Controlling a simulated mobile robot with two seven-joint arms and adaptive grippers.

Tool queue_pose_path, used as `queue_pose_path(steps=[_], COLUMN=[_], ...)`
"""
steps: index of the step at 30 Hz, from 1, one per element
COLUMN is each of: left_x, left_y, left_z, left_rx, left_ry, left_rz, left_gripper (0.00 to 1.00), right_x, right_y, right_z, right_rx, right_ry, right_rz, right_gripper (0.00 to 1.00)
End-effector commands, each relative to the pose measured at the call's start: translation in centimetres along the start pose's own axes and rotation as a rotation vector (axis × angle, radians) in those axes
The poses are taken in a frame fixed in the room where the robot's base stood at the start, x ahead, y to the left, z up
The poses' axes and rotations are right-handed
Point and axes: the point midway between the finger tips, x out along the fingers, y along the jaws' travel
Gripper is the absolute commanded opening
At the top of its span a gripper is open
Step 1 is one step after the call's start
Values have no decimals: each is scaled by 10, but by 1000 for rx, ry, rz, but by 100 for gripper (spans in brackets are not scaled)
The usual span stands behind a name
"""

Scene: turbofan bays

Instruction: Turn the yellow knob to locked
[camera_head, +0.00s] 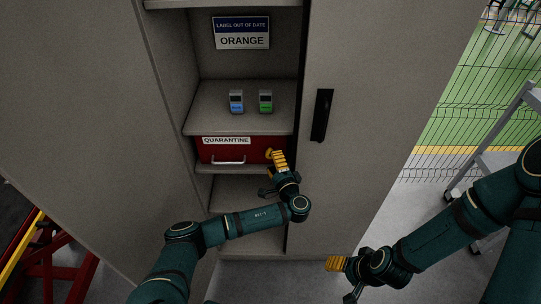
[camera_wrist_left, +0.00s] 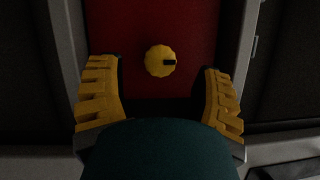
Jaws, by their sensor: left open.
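The yellow knob (camera_wrist_left: 157,61) sits on the front of a red drawer (camera_wrist_left: 190,25). In the left wrist view it is round and scalloped, with a dark mark towards its right side. In the head view the knob (camera_head: 269,154) shows at the drawer's right end, partly hidden by my gripper. My left gripper (camera_head: 278,160) is in front of it. In the left wrist view the open yellow fingers (camera_wrist_left: 165,98) stand left and right of the knob, apart from it. My right gripper (camera_head: 337,263) is low, outside the cabinet; its opening is unclear.
The drawer has a QUARANTINE label (camera_head: 226,141) and a metal handle (camera_head: 228,161). A blue device (camera_head: 236,101) and a green device (camera_head: 265,101) stand on the shelf above. A cabinet door with a black handle (camera_head: 322,115) is right of my left gripper.

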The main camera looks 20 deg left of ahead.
Motion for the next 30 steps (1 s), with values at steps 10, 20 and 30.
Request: queue_pose_path(steps=[10, 20, 30], left_x=[-64, -79, -79], left_y=[-1, 0, 0], left_z=[0, 0, 0], left_rx=[-1, -1, -1], left_ry=[1, 0, -1], left_rz=[-1, 0, 0], left_gripper=[66, 66, 66], right_x=[0, 0, 0], right_y=[0, 0, 0], right_z=[0, 0, 0], right_rx=[0, 0, 0], right_ry=[0, 0, 0], right_rz=[0, 0, 0], right_gripper=[66, 66, 66])
